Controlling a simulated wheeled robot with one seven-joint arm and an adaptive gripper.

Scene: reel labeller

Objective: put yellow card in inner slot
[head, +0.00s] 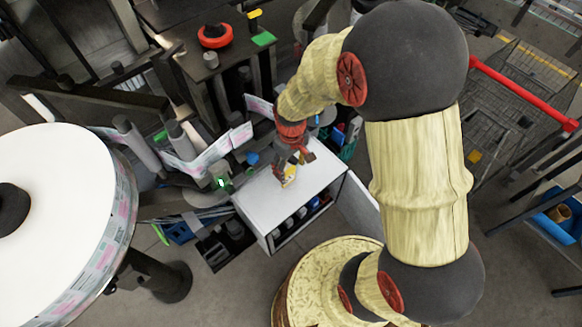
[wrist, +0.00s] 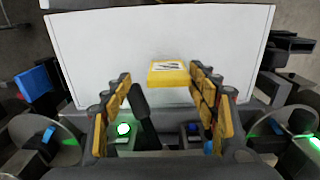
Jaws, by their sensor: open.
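The yellow card (wrist: 168,73) is a small flat block with a yellow edge and a pale, dark-marked top. In the wrist view it is over the white top (wrist: 100,55) of a cabinet, between and just beyond my fingertips. My gripper (wrist: 160,82) is open, with one yellow-padded finger on each side and a visible gap to the card on the left. In the head view my gripper (head: 292,163) is low over the white cabinet top (head: 318,172). I cannot tell whether the fingers touch the card. I cannot make out the inner slot.
A large white reel (head: 65,185) stands at the left of the head view. A red button (head: 215,36) is on the machine behind. The cabinet top around the card is clear.

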